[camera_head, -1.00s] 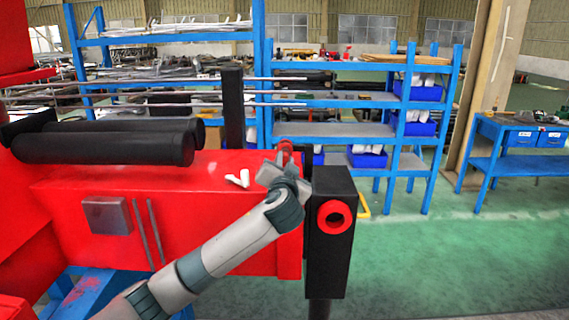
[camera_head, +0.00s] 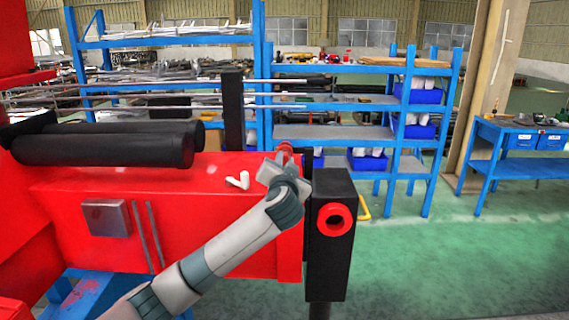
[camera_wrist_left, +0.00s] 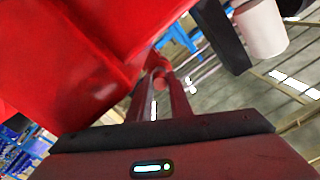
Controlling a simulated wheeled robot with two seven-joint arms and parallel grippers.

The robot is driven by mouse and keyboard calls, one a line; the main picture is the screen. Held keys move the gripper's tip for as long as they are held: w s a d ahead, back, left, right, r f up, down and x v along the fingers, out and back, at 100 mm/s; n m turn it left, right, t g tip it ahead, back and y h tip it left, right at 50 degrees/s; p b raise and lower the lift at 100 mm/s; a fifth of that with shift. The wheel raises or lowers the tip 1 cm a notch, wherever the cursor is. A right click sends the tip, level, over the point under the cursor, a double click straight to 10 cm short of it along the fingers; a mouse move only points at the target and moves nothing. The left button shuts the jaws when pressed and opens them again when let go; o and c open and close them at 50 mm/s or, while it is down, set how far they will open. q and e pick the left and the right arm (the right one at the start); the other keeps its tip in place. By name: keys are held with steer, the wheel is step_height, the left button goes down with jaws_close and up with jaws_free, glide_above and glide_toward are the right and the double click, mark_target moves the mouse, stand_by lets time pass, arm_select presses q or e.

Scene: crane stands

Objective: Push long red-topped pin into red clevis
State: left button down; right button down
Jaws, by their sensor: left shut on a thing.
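My left gripper (camera_head: 279,163) is at the right end of the red crane body, close to the black upright block (camera_head: 329,250). A small red piece (camera_head: 285,149) shows at its fingertips; it looks like the pin's red top, and the gripper is shut on it. In the left wrist view a red loop (camera_wrist_left: 160,74) shows between the fingers (camera_wrist_left: 153,100). The pin's shaft is hidden. A red ring (camera_head: 334,219) sits on the black block's near face. I cannot tell which red part is the clevis. My right gripper is not in view.
The red crane body (camera_head: 90,250) fills the left, with black cylinders (camera_head: 105,148) on top. A white bent piece (camera_head: 238,181) lies on it beside my wrist. Blue shelves (camera_head: 335,132) stand behind, and a blue table (camera_head: 520,160) is at right. The green floor at right is clear.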

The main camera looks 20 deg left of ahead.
arm_select(q)
steer(key=shift+w+a, duration=0.15)
steer(key=shift+w, duration=0.5)
steer(key=c, duration=1.5)
jaws_free()
steer(key=shift+c, duration=0.2)
steer(key=shift+s, duration=0.15)
steer(key=shift+p+v, duration=0.55)
steer(key=shift+v, duration=1.85)
